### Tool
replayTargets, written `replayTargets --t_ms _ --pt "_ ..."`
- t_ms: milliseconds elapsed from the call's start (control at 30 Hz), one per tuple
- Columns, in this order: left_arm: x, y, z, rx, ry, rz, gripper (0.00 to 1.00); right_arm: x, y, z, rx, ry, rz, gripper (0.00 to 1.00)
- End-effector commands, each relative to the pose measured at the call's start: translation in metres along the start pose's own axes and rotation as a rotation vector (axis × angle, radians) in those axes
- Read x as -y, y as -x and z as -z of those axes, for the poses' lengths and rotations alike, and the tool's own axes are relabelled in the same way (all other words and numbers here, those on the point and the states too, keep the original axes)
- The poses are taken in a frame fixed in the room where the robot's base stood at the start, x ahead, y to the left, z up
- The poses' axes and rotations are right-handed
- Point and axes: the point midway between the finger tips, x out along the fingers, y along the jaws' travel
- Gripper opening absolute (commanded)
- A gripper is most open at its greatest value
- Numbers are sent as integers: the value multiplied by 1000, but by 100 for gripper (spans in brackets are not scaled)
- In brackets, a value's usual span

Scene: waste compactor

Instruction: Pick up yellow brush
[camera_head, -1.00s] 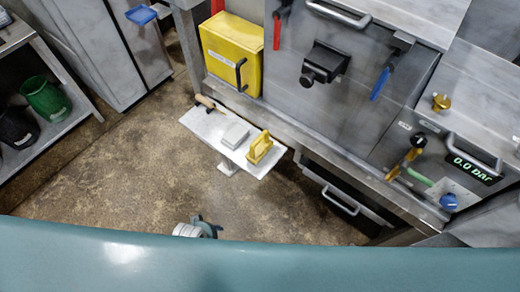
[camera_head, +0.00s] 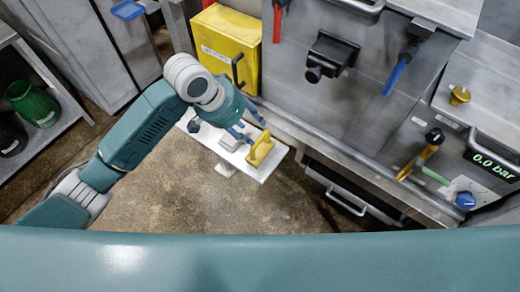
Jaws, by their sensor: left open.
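The yellow brush (camera_head: 260,150) stands near the right end of a small white shelf (camera_head: 279,160) on the front of the machine. My left arm reaches in from the left, over the shelf. My left gripper (camera_head: 251,131) is open just behind and left of the brush, with its fingers pointing towards it. I cannot tell whether a finger touches the brush. A grey block (camera_head: 234,145) lies on the shelf left of the brush, partly hidden by the gripper. My right gripper is out of view.
A yellow box (camera_head: 228,40) hangs on the machine behind the arm. The steel machine has a black latch (camera_head: 330,57), blue and red handles, a yellow lever (camera_head: 420,157) and a pressure display (camera_head: 493,166). A green bucket (camera_head: 33,104) stands on the left rack. The floor before the shelf is clear.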

Motion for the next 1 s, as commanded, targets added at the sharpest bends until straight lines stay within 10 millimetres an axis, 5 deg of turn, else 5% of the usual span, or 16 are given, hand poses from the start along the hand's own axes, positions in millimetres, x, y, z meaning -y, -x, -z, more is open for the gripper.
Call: replayTargets --t_ms 1000 --pt "2 -104 -3 8 4 5 44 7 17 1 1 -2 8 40"
